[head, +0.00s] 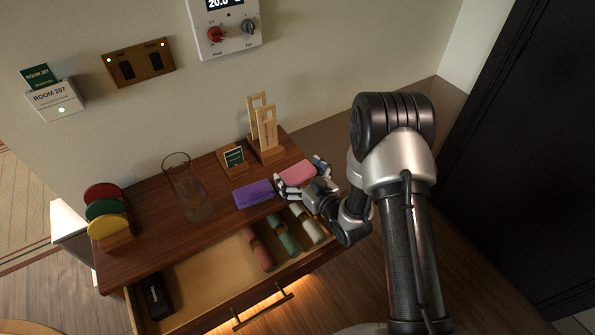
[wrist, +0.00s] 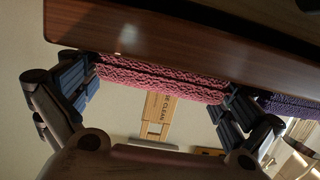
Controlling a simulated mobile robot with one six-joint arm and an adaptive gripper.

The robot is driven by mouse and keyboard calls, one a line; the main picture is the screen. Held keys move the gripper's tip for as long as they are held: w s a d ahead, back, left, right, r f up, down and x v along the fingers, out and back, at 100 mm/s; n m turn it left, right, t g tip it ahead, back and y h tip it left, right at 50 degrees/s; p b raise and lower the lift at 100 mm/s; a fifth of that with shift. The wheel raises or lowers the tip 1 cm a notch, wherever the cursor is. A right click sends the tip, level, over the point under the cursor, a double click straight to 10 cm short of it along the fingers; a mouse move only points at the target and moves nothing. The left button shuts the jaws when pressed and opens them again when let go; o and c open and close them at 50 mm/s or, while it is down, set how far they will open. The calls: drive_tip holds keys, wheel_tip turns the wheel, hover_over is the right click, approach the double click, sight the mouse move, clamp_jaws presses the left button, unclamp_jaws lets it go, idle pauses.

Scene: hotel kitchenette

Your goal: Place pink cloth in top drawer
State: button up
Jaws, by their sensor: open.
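The folded pink cloth (head: 297,172) lies on the wooden cabinet top, near its right front edge. It also shows in the wrist view (wrist: 160,82), between the fingers. My gripper (head: 303,181) is open around the cloth, one finger at each end. Whether the fingers touch it I cannot tell. The top drawer (head: 207,274) is pulled open below the cabinet top's front edge. In it lie a red roll (head: 257,250), a green roll (head: 282,236), a white roll (head: 306,223) and a black case (head: 157,297).
A folded purple cloth (head: 254,194) lies just left of the pink one. Behind are a small green sign (head: 234,156) and wooden tags in a holder (head: 266,135). A clear glass (head: 188,187) and coloured discs (head: 106,213) stand left. The drawer's left middle is bare.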

drive_tip(key=p+v, duration=0.5)
drive_tip(key=v, duration=1.2)
drive_tip(key=w+d+r+n+g+h, duration=0.1)
drive_tip(key=w+d+r+g+h, duration=0.25)
drive_tip(key=w+d+r, duration=0.2)
drive_tip(key=s+d+r+m+h, duration=0.2)
drive_tip(key=d+r+h, duration=0.1)
drive_tip(key=r, duration=0.3)
drive_tip(key=s+d+r+m+h, duration=0.1)
drive_tip(key=s+d+r+h, duration=0.15)
drive_tip(key=r, duration=0.35)
drive_tip(key=s+a+r+m+g, duration=0.1)
drive_tip(key=s+r, duration=0.4)
drive_tip(key=s, duration=0.5)
drive_tip(key=s+a+r+m+g, duration=0.2)
drive_tip(key=s+r+m+g, duration=0.1)
drive_tip(key=s, duration=0.8)
drive_tip(key=shift+s+a+r+m+g, duration=0.25)
drive_tip(key=shift+r+m+g, duration=0.2)
drive_tip(key=shift+r, duration=0.4)
